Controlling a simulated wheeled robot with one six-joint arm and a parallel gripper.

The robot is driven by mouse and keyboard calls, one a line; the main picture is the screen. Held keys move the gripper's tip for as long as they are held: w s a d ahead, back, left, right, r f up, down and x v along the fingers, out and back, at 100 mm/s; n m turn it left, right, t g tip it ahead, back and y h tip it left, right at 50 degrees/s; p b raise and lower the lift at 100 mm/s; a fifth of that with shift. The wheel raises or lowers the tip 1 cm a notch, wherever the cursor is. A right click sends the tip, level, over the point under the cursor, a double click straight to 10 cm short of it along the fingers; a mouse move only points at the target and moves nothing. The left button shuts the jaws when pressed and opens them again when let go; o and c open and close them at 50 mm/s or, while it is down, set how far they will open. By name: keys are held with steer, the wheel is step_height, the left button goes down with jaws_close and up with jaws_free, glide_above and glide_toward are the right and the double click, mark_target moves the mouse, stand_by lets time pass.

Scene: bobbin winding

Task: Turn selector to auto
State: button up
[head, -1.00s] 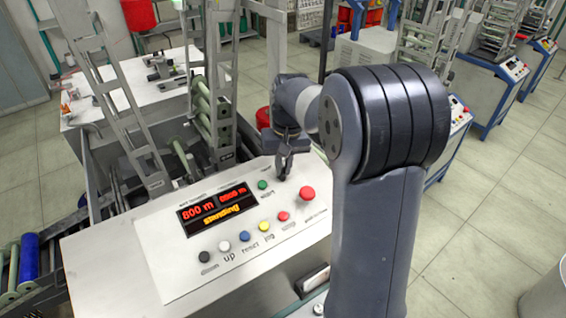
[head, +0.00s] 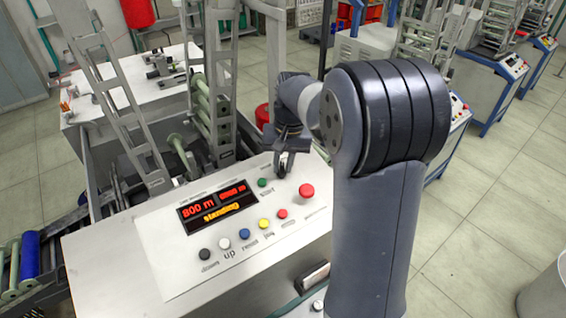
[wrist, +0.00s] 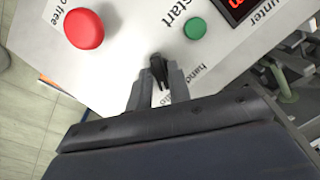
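The selector is a small black knob (wrist: 158,70) near the corner of the white control panel (head: 160,250). In the wrist view it sits between the two grey fingertips of my gripper (wrist: 160,76), one on each side. I cannot tell whether both fingertips touch it. A "hand" label shows beside the right finger, and a second label below it is partly covered by the finger. The knob's pointing direction is not clear. In the head view my gripper (head: 285,165) is down at the panel's far right corner, and hides the selector there.
A red mushroom button (wrist: 84,28) and the green start button (wrist: 194,28) lie close to the gripper. The display (head: 217,207) reads "800 m" and "standing". Several coloured buttons line the panel's front. Metal frames (head: 222,75) stand behind the panel.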

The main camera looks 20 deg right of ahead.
steer(key=shift+o, duration=1.3)
steer(key=shift+r, duration=0.1)
step_height(320, 180, up, 11)
steer(key=d, duration=0.1)
steer(key=shift+s+f+b, duration=0.15)
steer(key=shift+f+b, duration=0.05)
steer(key=shift+b, duration=0.2)
steer(key=shift+d, duration=0.1)
steer(key=f, duration=0.3)
steer(key=a+f, duration=0.1)
steer(key=f, duration=0.7)
steer(key=shift+a+p, duration=0.15)
steer(key=shift+p, duration=0.25)
steer(key=shift+r, duration=0.1)
steer(key=shift+n, duration=0.3)
steer(key=shift+r, duration=0.1)
